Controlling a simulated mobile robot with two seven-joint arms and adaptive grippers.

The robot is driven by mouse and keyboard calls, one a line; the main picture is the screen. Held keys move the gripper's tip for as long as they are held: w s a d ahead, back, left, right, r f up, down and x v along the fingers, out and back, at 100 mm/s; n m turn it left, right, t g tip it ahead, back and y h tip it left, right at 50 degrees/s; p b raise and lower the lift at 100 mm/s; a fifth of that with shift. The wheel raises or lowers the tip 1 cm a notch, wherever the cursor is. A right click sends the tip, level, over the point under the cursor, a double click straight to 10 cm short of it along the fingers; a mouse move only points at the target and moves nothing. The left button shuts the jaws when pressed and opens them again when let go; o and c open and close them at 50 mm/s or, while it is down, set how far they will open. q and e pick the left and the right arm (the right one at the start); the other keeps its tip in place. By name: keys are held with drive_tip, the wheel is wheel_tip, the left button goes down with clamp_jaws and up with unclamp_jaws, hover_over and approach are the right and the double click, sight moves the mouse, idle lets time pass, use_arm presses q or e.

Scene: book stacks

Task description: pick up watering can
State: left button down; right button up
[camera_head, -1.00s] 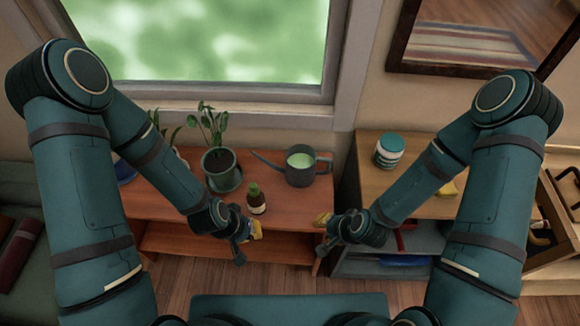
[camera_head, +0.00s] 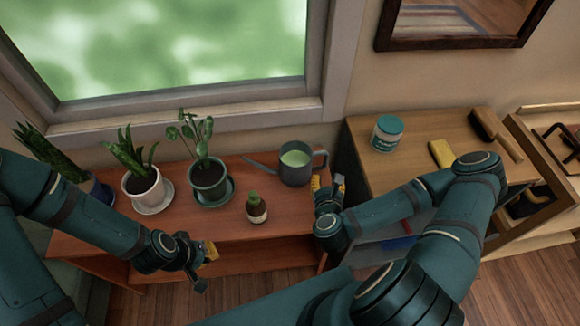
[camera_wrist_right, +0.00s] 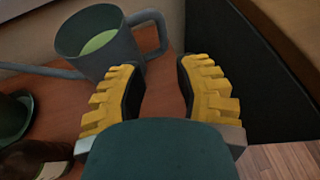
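The grey watering can (camera_head: 295,168) stands upright on the wooden shelf unit, its spout to the left and its handle to the right, with green inside. It also shows in the right wrist view (camera_wrist_right: 105,45), at the upper left. My right gripper (camera_head: 328,190) is just in front and to the right of the can, near its handle. In the wrist view its yellow-padded fingers (camera_wrist_right: 160,92) are apart with nothing between them, and the handle is beyond the left finger. My left gripper (camera_head: 205,268) is in front of the shelf unit, away from the can; its finger opening is too small to tell.
Potted plants (camera_head: 207,175) stand to the left on the orange-brown shelf top (camera_head: 225,220).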

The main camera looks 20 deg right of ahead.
sight(326, 160)
drive_tip(key=b+x, duration=0.1)
drive_tip(key=x, duration=0.6)
drive_tip(key=shift+w+f, duration=0.15)
drive_tip(key=b+x, duration=0.2)
drive_tip(key=x, duration=0.2)
drive_tip(key=shift+w+d+f, duration=0.2)
drive_tip(key=shift+w+d, duration=0.05)
drive_tip(key=shift+d, duration=0.1)
drive_tip(key=shift+w+d, duration=0.1)
drive_tip(key=shift+w, duration=0.15)
drive_tip(key=shift+o, duration=0.2)
clamp_jaws()
